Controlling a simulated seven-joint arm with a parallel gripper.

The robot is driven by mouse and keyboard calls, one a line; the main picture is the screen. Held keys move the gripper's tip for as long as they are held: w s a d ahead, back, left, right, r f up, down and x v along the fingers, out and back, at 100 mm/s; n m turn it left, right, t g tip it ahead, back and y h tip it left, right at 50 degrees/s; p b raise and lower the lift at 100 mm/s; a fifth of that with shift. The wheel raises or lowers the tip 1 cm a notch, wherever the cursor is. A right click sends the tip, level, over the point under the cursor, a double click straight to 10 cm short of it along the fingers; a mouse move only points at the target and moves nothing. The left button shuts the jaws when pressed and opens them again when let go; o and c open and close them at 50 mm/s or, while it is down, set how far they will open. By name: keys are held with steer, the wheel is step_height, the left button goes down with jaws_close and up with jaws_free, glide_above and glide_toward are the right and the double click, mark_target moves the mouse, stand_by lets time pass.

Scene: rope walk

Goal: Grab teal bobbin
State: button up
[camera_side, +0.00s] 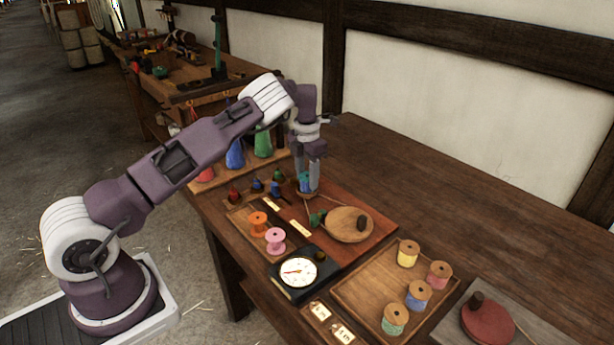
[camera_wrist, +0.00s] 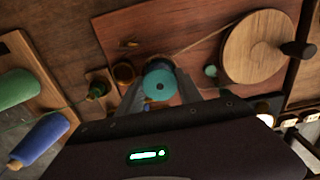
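The teal bobbin (camera_wrist: 159,84) is in the middle of the wrist view, between the two fingers of my gripper (camera_wrist: 160,88). In the side view the bobbin (camera_side: 305,182) shows as a small blue-teal shape on the reddish-brown board, partly hidden by the fingers. My gripper (camera_side: 313,178) points down at the board's far left part, with its fingertips low around the bobbin. One finger is on each side, close to the bobbin; I cannot tell whether they press on it. A thin strand runs from beside the bobbin toward a round wooden disc (camera_wrist: 258,46).
Small dark bobbins (camera_side: 257,185) stand left of my gripper. Orange (camera_side: 258,223) and pink (camera_side: 275,240) spools and a dial (camera_side: 298,271) are nearer. A wooden tray (camera_side: 367,292) holds several spools at right. Blue (camera_side: 235,154) and green (camera_side: 263,145) cones stand behind. The table's far right is clear.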

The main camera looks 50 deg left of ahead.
step_height(320, 180, up, 8)
steer(key=shift+r, duration=0.1)
stand_by(0.4)
